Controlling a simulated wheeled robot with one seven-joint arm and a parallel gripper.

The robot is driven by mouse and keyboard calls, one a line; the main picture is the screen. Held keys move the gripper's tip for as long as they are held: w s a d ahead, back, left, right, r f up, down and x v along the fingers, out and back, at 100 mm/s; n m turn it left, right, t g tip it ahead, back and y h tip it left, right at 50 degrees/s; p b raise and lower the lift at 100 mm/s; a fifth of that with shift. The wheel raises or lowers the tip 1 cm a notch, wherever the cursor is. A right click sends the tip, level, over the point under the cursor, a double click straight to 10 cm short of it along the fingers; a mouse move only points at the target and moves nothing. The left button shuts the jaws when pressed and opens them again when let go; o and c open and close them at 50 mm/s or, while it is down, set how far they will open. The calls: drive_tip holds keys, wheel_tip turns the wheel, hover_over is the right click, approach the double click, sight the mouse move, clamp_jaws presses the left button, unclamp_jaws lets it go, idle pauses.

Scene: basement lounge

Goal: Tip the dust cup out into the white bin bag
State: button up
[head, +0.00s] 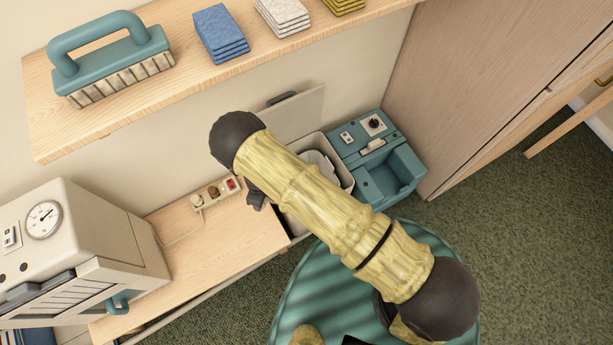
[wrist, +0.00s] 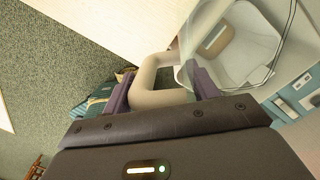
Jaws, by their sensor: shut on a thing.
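My gripper (wrist: 160,84) is shut on the beige handle (wrist: 150,97) of the dust cup (wrist: 187,62) in the wrist view. The cup's body is clear and lies at the right of the handle, in line with the bin behind it. The bin bag (wrist: 245,50) shows pale and open inside the bin, partly through the clear cup. In the head view the bin (head: 347,178) stands against the wall with its bag (head: 318,160) inside. My arm crosses in front and hides the cup and part of the bin. My gripper (head: 256,197) is mostly hidden there. I cannot tell whether dust is in the cup.
A teal unit (head: 405,165) with an empty bay stands right of the bin. A low wooden top (head: 225,235) with a power strip (head: 214,194) is at the left, beside a beige appliance (head: 85,245). A shelf (head: 190,75) with a brush and cloths runs above.

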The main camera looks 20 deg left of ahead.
drive_tip(key=shift+s+a+f+h+b, duration=0.15)
drive_tip(key=shift+a+f+h+b, duration=0.15)
drive_tip(key=shift+f+b, duration=0.2)
drive_tip(key=shift+r, duration=0.15)
drive_tip(key=shift+d, duration=0.1)
drive_tip(key=shift+r+p, duration=1.7)
drive_tip(key=shift+r, duration=0.9)
